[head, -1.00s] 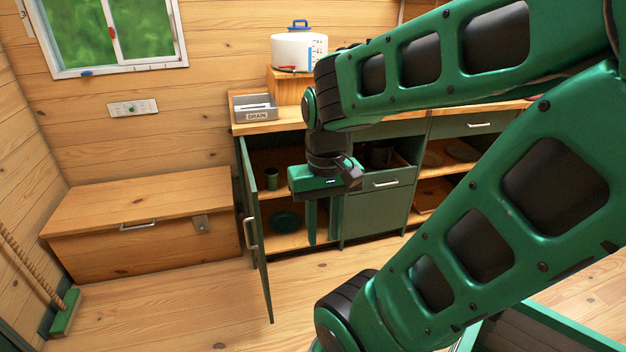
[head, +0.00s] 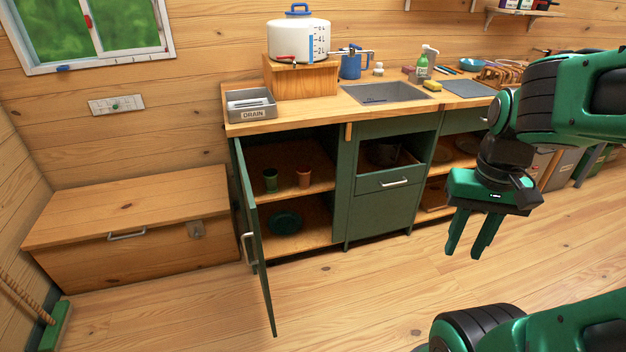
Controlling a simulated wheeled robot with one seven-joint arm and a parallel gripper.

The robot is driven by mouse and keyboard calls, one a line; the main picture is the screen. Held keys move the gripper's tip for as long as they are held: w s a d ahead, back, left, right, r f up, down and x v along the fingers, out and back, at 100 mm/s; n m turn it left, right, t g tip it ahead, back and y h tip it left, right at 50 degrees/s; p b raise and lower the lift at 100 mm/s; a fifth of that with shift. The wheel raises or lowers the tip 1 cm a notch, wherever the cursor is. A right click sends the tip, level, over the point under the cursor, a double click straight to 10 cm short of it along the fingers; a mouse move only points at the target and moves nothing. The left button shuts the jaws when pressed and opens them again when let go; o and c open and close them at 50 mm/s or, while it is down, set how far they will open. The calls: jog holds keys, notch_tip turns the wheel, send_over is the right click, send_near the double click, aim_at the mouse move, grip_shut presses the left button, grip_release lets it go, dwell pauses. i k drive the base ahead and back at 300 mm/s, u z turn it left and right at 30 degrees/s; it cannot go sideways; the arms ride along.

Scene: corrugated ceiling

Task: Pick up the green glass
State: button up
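The green glass (head: 270,180) stands upright on the upper shelf inside the left cabinet, behind its open green door. An orange-brown glass (head: 304,177) stands just right of it on the same shelf. My gripper (head: 470,250) hangs fingers down in front of the right part of the counter, well to the right of the green glass. Its two fingers show a gap between them with nothing in it.
The cabinet door (head: 254,235) stands open, sticking out toward me. A dark green plate (head: 285,222) lies on the lower shelf. A wooden chest (head: 130,225) is to the left. The counter above holds a white pot (head: 299,40), a DRAIN tray (head: 250,104) and a sink (head: 385,93). Floor before the cabinet is clear.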

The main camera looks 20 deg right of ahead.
aim_at(271, 175)
jog(key=z, duration=0.1)
jog(key=i, duration=1)
jog(key=u, duration=0.05)
